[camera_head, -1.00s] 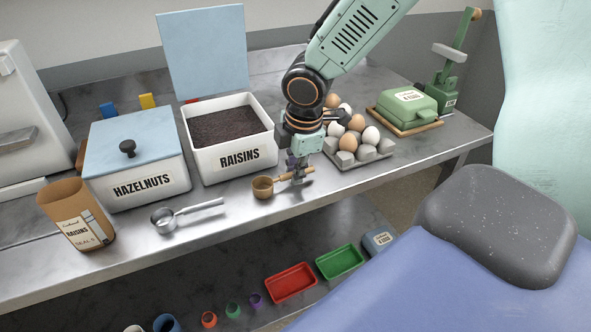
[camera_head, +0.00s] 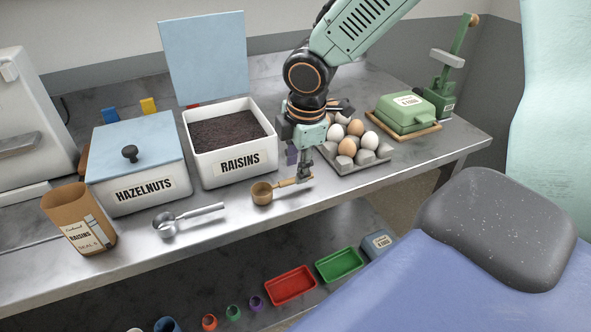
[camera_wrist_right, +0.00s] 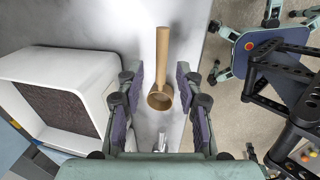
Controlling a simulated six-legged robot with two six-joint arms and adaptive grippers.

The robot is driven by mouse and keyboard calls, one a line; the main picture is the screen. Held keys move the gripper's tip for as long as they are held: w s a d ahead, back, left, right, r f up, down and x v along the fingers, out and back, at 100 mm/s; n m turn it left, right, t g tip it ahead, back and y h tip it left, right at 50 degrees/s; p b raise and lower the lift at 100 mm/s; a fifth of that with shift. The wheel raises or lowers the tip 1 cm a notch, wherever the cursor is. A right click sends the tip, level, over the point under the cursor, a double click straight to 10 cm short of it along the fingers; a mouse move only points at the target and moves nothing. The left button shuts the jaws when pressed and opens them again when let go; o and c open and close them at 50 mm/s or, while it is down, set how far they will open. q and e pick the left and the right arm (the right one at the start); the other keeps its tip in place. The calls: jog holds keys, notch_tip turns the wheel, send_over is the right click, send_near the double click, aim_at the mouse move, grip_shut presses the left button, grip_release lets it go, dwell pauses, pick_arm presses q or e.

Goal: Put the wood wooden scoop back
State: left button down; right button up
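The wooden scoop (camera_head: 262,193) lies on the metal table in front of the raisins bin, its handle pointing right. In the right wrist view the scoop (camera_wrist_right: 162,45) has its round cup low and its handle pointing up. My right gripper (camera_head: 305,177) is low at the handle in the head view. In the right wrist view my right gripper (camera_wrist_right: 160,76) is open, with purple-padded fingers on both sides of the scoop and gaps between. The open raisins bin (camera_head: 238,162) is full of dark raisins. My left gripper is not in view.
The closed hazelnuts bin (camera_head: 140,190), a paper raisins bag (camera_head: 72,225) and a metal scoop (camera_head: 185,218) are to the left. An egg tray (camera_head: 350,164) and a green butter dish (camera_head: 403,110) are to the right. The table's front edge is close to the scoop.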

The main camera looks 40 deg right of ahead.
notch_tip(320, 180, up, 8)
jog(key=s+p, duration=0.1)
jog(key=shift+s+a+r+p, duration=0.15)
jog(key=shift+s+r+p, duration=0.1)
jog(key=shift+s+p, duration=0.1)
dwell(1.1)
